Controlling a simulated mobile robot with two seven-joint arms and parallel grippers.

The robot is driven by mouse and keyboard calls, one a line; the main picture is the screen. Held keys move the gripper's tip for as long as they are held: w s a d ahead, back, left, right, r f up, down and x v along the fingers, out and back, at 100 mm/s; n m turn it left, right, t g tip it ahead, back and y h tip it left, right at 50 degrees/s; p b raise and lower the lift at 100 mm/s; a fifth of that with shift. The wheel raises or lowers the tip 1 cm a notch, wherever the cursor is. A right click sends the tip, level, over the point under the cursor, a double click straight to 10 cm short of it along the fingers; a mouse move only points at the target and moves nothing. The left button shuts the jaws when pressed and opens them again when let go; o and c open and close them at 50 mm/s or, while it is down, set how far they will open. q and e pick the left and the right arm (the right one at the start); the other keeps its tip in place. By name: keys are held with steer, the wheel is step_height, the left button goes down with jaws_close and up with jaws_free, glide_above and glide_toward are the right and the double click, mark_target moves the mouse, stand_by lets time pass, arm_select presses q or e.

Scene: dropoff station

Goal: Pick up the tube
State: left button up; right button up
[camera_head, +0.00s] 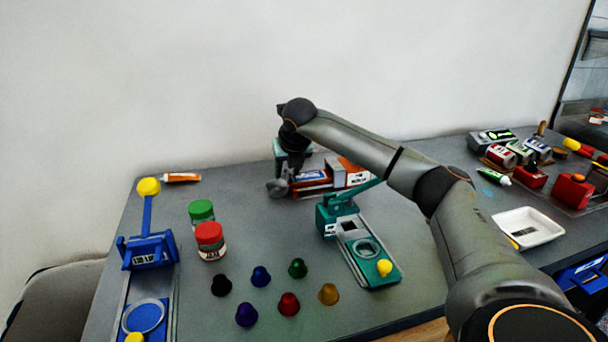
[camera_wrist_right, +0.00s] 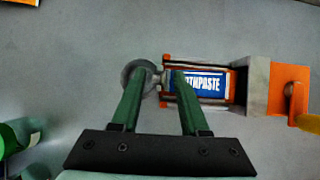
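An orange tube with a white end (camera_head: 182,177) lies near the table's back left edge. A white and green tube (camera_head: 494,177) lies at the right of the table. An orange-framed holder (camera_head: 312,188) at the table's back middle has a blue "toothpaste" label (camera_wrist_right: 201,84). My right gripper (camera_head: 284,172) is over the left end of this holder. In the right wrist view its green fingers (camera_wrist_right: 158,76) are apart, with the holder's grey round end (camera_wrist_right: 138,72) beyond them. Whether they touch it cannot be told. My left gripper is not in view.
A teal press (camera_head: 362,252) stands in front of the holder. Red- and green-lidded jars (camera_head: 210,248) and several coloured cones (camera_head: 288,303) stand left of it. A blue press (camera_head: 148,250) is at the left edge. A white tray (camera_head: 523,228) is at right.

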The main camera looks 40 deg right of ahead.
jaws_close()
